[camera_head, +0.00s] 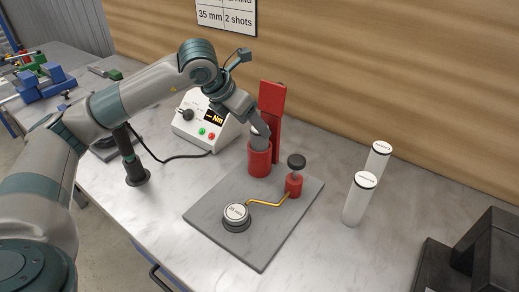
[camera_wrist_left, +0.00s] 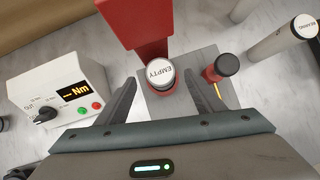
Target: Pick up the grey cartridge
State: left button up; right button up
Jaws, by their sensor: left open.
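In the left wrist view, a cylinder with a white top marked EMPTY (camera_wrist_left: 160,73) and a grey side stands beside a red upright plate (camera_wrist_left: 136,22). It appears to be the grey cartridge. In the head view a red cup (camera_head: 259,160) stands in front of the red plate (camera_head: 272,108), and my gripper mostly hides what is in the cup. My left gripper (camera_head: 261,134) is open and points down over the cup. In the wrist view its two fingers (camera_wrist_left: 158,90) lie on either side of the cartridge, and I cannot tell whether they touch it. My right gripper is not in view.
A grey base plate (camera_head: 212,208) carries a round labelled puck (camera_head: 236,218), a brass tube and a small red pot with a black knob (camera_head: 296,161). Two white labelled cylinders (camera_head: 357,203) stand at right. A white meter box (camera_head: 200,127) stands left; a black box (camera_head: 480,262) is lower right.

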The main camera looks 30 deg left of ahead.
aim_at(260, 150)
pick_arm(q)
jog(key=shift+p+x, duration=1)
jog(key=shift+x, duration=0.1)
jog(key=shift+w+d+f, duration=0.35)
jog(key=shift+w+f, duration=0.3)
jog(key=shift+f, duration=0.05)
jog(key=shift+w+f+p, duration=0.1)
jog(key=shift+f+p, duration=0.15)
jog(key=shift+p, duration=0.05)
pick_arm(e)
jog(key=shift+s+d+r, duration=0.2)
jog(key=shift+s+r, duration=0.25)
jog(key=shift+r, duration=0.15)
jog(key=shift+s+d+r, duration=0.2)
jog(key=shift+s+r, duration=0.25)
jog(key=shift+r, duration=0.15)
pick_arm(q)
jog(key=shift+c, duration=0.6)
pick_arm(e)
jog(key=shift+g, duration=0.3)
pick_arm(q)
jog(key=c, duration=1.4)
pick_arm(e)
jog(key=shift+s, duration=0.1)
pick_arm(q)
jog(key=shift+r, duration=0.1)
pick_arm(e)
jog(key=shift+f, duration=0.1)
